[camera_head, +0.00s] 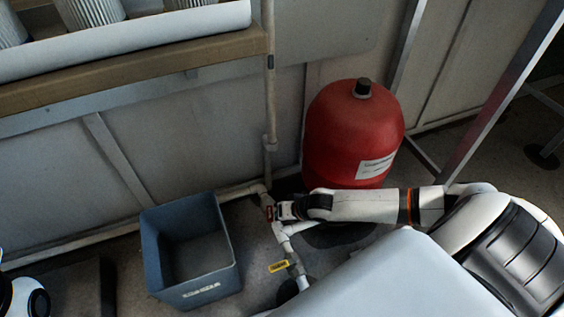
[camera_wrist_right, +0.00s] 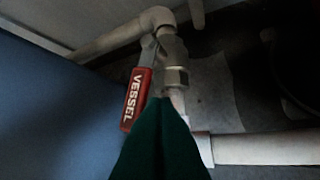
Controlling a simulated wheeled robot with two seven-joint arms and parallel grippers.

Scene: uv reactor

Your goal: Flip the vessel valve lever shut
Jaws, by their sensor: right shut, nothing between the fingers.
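The vessel valve lever (camera_wrist_right: 136,98) is a red handle marked VESSEL in the right wrist view. It slants down and left from the metal valve body (camera_wrist_right: 174,72), at a modest angle to the pipe. In the head view the red lever (camera_head: 269,213) is small, just left of my right gripper (camera_head: 279,211). In the wrist view my right gripper (camera_wrist_right: 164,103) shows as dark green fingers, shut and empty. Their tips are just right of the lever, over the pipe; I cannot tell whether they touch it. My left gripper is out of view.
A blue-grey open bin (camera_head: 158,262) stands left of the valve. A yellow lever (camera_head: 278,266) is on the pipe nearer me. A red tank (camera_head: 350,125) stands behind my right arm. White pipe (camera_head: 236,192) runs along the wall base.

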